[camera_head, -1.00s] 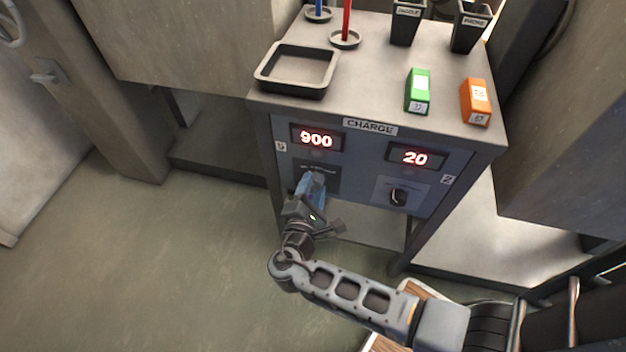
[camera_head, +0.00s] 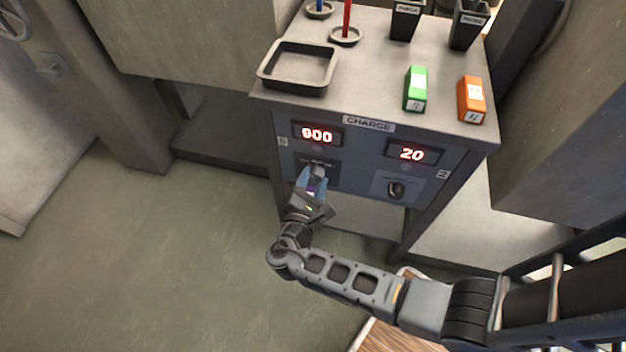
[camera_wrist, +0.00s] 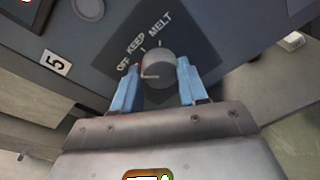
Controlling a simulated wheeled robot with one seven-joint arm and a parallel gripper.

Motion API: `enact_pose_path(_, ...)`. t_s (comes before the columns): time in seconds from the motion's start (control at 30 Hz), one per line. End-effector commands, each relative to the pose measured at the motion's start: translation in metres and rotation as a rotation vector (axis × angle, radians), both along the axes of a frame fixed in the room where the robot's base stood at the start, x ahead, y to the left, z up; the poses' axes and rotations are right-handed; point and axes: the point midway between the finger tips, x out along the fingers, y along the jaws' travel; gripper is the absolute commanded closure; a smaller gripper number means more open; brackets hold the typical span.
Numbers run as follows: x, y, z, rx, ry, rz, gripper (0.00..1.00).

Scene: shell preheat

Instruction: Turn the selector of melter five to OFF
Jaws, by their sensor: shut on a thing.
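The selector of melter five (camera_wrist: 158,69) is a round grey knob on a dark plate lettered OFF, KEEP and MELT (camera_wrist: 146,40). A "5" tag (camera_wrist: 57,62) is beside that plate. My gripper (camera_wrist: 159,75) has its two blue fingers on either side of the knob and is shut on it. A pale line on the knob points left, toward the OFF side; its exact alignment is hard to tell. In the head view the selector (camera_head: 318,168) shows below the lit 900 display (camera_head: 317,134), with my gripper (camera_head: 313,183) at it.
The cabinet's right half has a 20 display (camera_head: 411,153), a black knob (camera_head: 396,189) and a "2" tag. On top are a black tray (camera_head: 299,68), a green block (camera_head: 416,90), an orange block (camera_head: 472,100) and dark bins. The floor at left is clear.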

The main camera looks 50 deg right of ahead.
Motion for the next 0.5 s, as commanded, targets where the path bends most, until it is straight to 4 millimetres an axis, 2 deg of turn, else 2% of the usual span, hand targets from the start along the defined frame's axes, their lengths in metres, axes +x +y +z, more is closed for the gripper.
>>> enact_pose_path(0.1, -0.0003, 0.0001, -0.0016, 0.002, 0.002, 0.001, 0.88)
enact_pose_path(0.13, -0.0004, 0.0, -0.0015, 0.002, 0.002, 0.001, 0.54)
enact_pose_path(0.37, -0.0002, 0.0, -0.0008, 0.002, 0.001, 0.0, 0.32)
enact_pose_path(0.5, -0.0002, 0.0, -0.0005, 0.001, 0.0, 0.001, 0.32)
